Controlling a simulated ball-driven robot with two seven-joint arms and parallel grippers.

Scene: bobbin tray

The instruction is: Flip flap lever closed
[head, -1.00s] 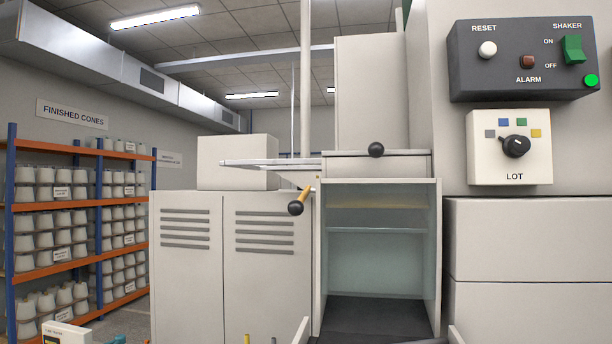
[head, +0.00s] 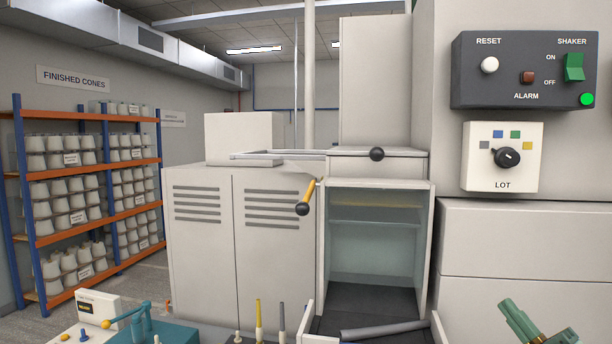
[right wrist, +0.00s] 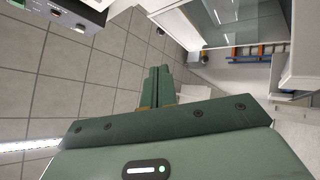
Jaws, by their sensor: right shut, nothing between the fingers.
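The flap lever (head: 308,194) is a yellow rod with a black ball knob at the left edge of the open-fronted box (head: 432,240). It tilts, knob down and to the left. My right gripper (head: 509,307) is green and shows at the lower right of the head view, apart from the lever and well to its right. In the right wrist view its fingers (right wrist: 158,88) are together and empty. I cannot clearly make out the lever in that view. My left gripper is not in view.
A second black knob (head: 377,154) sits on the drawer above the box. A grey roll (head: 385,330) lies at the box's foot. A control box (head: 525,70) and lot dial (head: 502,157) are on the right. A teal device (head: 165,332) and several upright rods stand lower left.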

